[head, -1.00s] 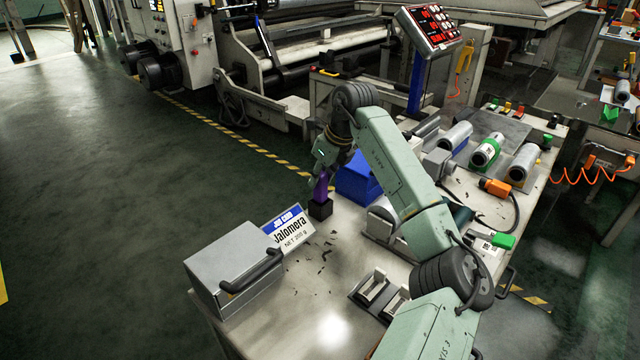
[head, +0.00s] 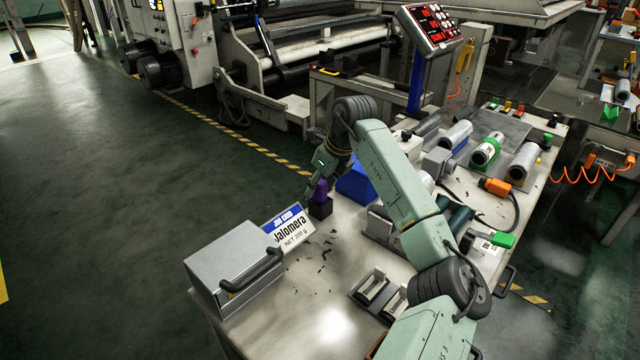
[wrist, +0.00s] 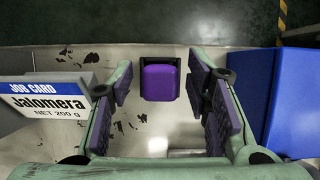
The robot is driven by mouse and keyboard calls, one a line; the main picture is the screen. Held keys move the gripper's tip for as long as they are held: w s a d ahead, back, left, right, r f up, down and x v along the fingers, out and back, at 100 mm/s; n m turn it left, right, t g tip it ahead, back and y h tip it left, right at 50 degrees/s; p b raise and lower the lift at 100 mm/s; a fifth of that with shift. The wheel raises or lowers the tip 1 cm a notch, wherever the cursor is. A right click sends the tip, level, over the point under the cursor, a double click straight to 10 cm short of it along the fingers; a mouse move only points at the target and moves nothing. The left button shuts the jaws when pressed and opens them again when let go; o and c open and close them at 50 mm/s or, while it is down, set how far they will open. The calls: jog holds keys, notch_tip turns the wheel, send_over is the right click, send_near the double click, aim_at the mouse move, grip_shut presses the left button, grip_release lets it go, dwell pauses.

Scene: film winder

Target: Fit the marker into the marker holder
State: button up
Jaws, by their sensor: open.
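The purple marker (head: 321,188) stands upright in the small black marker holder (head: 320,208) on the table. In the wrist view the marker (wrist: 160,82) shows end-on as a purple block, with the dark rim of the holder at its far edge. How deep it sits is hard to tell. My gripper (head: 317,180) is open above the holder. In the wrist view its two fingers (wrist: 160,92) stand wide to the left and right of the marker, with clear gaps on both sides, and hold nothing.
A white and blue job card (head: 289,229) stands left of the holder, near the left finger in the wrist view. A blue bin (head: 357,184) stands close on the right. A grey box with a handle (head: 235,268) stands at the front left. Bare tabletop lies in front.

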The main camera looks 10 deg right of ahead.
jog(key=v, duration=1.2)
jog(key=shift+r+b, duration=0.25)
jog(key=shift+b, duration=0.1)
